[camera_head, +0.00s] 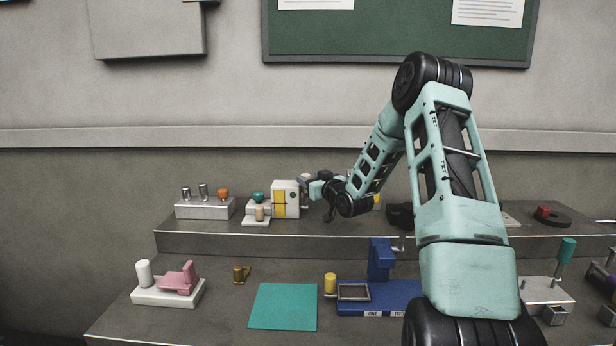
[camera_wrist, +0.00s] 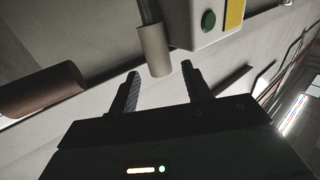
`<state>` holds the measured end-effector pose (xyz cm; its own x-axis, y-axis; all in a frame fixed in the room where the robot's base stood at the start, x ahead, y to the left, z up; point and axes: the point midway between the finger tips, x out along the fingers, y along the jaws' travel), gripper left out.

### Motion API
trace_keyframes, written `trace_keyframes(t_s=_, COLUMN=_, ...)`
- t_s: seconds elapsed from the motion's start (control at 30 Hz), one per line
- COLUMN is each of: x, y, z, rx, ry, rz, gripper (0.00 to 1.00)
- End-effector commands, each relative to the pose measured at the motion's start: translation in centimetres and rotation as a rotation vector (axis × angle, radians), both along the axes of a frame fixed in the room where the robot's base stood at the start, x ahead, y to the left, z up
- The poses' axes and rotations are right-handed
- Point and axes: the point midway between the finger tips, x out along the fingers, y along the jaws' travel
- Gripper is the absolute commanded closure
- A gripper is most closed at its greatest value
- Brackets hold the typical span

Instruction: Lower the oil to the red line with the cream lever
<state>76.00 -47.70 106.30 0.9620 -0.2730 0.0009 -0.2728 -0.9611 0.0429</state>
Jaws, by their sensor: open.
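A cream box (camera_head: 279,198) with a yellow strip on its front stands on the raised back shelf. In the wrist view the box (camera_wrist: 190,40) shows at the top, with its yellow strip (camera_wrist: 234,14) cut by the frame edge. I see no red line or oil level clearly. A cream cylindrical handle (camera_wrist: 154,52) on a rod, likely the cream lever, hangs beside the box. My gripper (camera_wrist: 160,80) is open, and the handle's lower end lies in line with the gap between its fingers. Contact cannot be told. In the head view my gripper (camera_head: 313,188) is at the box's right side.
A green button (camera_wrist: 208,21) is on the box's face. A small unit with a teal knob (camera_head: 258,197) stands close left of the box. A brown cylinder (camera_wrist: 40,90) lies left of my fingers. The blue fixture (camera_head: 381,262) stands on the lower front level.

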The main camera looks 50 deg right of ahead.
Motion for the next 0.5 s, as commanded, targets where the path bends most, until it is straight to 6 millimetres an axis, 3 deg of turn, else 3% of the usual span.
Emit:
trace_keyframes(t_s=0.2, x=1.7, y=-0.4, z=0.0, rx=0.001, ry=0.001, rz=0.001, gripper=0.51)
trace_keyframes(t_s=0.47, x=1.8, y=-0.5, z=0.0, rx=0.0, ry=0.001, rz=0.0, gripper=0.51)
trace_keyframes(t_s=0.5, x=1.8, y=-0.5, z=0.0, rx=0.0, ry=0.001, rz=0.0, gripper=0.6)
